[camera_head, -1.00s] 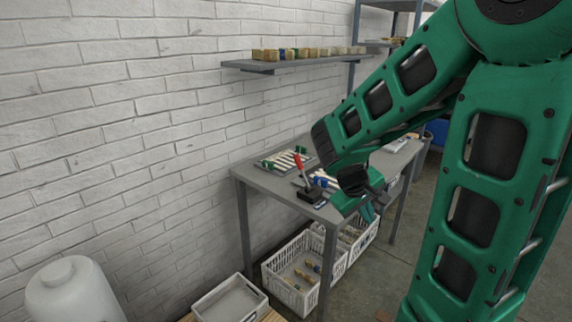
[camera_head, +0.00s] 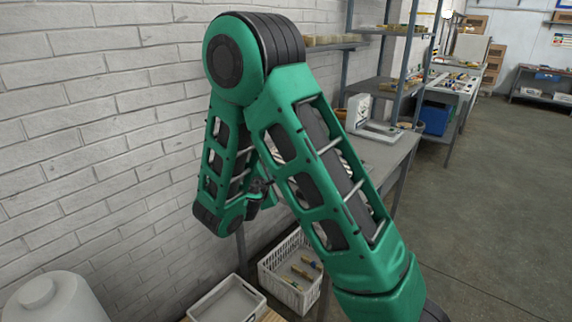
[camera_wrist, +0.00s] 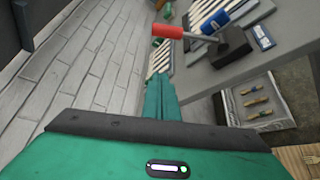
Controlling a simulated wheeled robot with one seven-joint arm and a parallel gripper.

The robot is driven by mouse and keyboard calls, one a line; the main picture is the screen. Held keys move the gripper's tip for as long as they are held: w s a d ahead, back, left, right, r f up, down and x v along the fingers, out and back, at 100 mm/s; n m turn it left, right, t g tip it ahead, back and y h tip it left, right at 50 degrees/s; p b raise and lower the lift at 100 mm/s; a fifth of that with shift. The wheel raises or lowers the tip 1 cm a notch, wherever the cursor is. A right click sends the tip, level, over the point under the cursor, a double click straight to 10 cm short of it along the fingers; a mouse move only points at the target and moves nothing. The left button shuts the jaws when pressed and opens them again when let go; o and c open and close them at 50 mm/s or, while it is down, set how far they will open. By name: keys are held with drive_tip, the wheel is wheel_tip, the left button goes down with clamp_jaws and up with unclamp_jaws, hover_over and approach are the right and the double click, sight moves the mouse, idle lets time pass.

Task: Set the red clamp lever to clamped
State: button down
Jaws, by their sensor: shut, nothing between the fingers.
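In the wrist view the red clamp lever (camera_wrist: 167,31) has a red grip at the end of a grey shaft, which runs right to a dark block-shaped base (camera_wrist: 230,47) on the grey table (camera_wrist: 197,82). My gripper (camera_wrist: 158,84) is shut and empty; its green fingers lie below the red grip in the picture, with a visible gap between them. In the head view my arm hides the lever and its base, and the gripper's fingers cannot be made out.
Pale wooden strips (camera_wrist: 205,12) lie beside the lever base. A blue item (camera_wrist: 262,37) is right of it. A white crate (camera_wrist: 258,98) sits below the table edge. The brick wall (camera_head: 90,130) bounds the left side. A white machine (camera_head: 362,115) stands farther along the table.

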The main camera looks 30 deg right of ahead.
drive_tip(key=shift+d, duration=0.1)
drive_tip(key=w+d, duration=0.4)
drive_tip(key=d, duration=0.4)
drive_tip(key=shift+d+f, duration=0.3)
idle(0.3)
drive_tip(key=shift+d, duration=0.15)
